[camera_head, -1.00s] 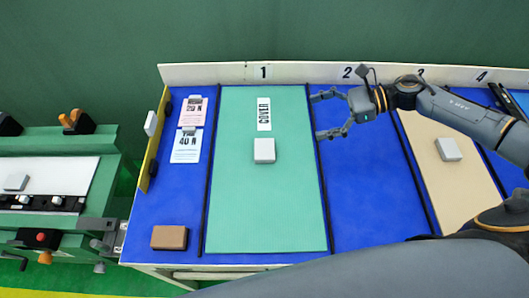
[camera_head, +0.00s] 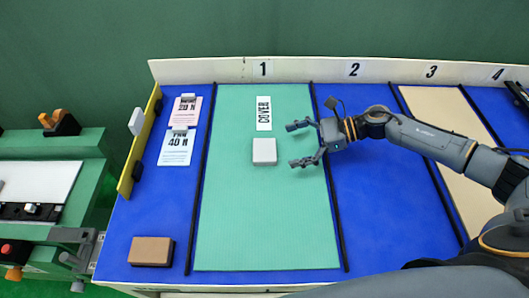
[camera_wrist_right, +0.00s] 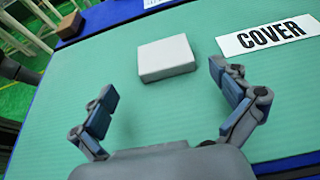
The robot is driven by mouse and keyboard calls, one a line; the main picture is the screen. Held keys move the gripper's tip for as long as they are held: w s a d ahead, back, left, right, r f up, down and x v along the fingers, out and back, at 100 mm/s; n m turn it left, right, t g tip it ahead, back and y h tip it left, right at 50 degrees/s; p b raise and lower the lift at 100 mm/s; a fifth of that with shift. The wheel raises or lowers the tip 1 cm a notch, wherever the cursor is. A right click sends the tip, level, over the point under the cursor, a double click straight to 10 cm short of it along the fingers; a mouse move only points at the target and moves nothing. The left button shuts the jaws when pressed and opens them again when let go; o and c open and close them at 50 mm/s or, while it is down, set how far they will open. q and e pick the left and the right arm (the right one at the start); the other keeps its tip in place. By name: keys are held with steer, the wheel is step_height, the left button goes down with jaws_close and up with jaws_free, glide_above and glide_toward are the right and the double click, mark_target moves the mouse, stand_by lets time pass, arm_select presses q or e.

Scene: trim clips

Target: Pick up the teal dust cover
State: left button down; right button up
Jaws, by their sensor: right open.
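The teal dust cover (camera_head: 265,220) is a flat ribbed sheet filling bay 1, with a white COVER label (camera_head: 264,113) near its far end. A pale grey block (camera_head: 264,151) sits on its middle. My right gripper (camera_head: 292,144) is open and empty above the cover's right part, its fingers pointing left toward the block but apart from it. In the right wrist view the block (camera_wrist_right: 167,58) lies ahead, between and beyond the two fingertips (camera_wrist_right: 165,80), with the teal cover (camera_wrist_right: 165,110) beneath. My left gripper is not in view.
Dark strips edge the bay on both sides. A beige panel (camera_head: 455,145) lies at right. A green bench (camera_head: 80,200) stands far left.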

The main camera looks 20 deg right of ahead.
mark_target(267, 149)
steer(key=shift+x, duration=1)
steer(key=x, duration=0.1)
steer(key=p+x, duration=0.1)
steer(key=x, duration=0.1)
steer(key=p+x, duration=0.1)
steer(key=x, duration=0.1)
steer(key=shift+w+r, duration=0.25)
steer(key=shift+w, duration=0.05)
steer(key=shift+a+f, duration=0.2)
steer(key=shift+f, duration=0.05)
steer(key=shift+c, duration=0.2)
steer(key=c, duration=1.5)
